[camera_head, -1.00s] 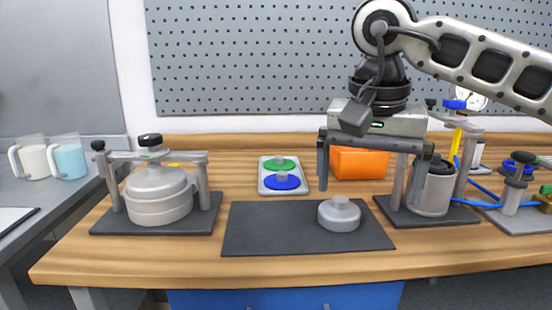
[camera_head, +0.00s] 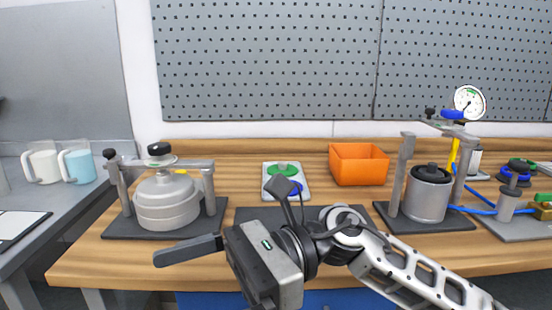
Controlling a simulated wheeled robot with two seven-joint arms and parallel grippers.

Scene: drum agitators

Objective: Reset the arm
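My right arm (camera_head: 410,275) comes in from the lower right and lies low across the front of the bench. Its gripper (camera_head: 190,265) points left in front of the dark mat. The finger spacing looks open, with nothing seen held. My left arm and gripper are not in view.
At left, a round grey vessel (camera_head: 168,203) stands under a clamp frame. A tray with green and blue discs (camera_head: 303,187), an orange bin (camera_head: 359,165) and a metal canister (camera_head: 427,196) stand behind my arm. My arm covers much of the dark mat (camera_head: 255,215).

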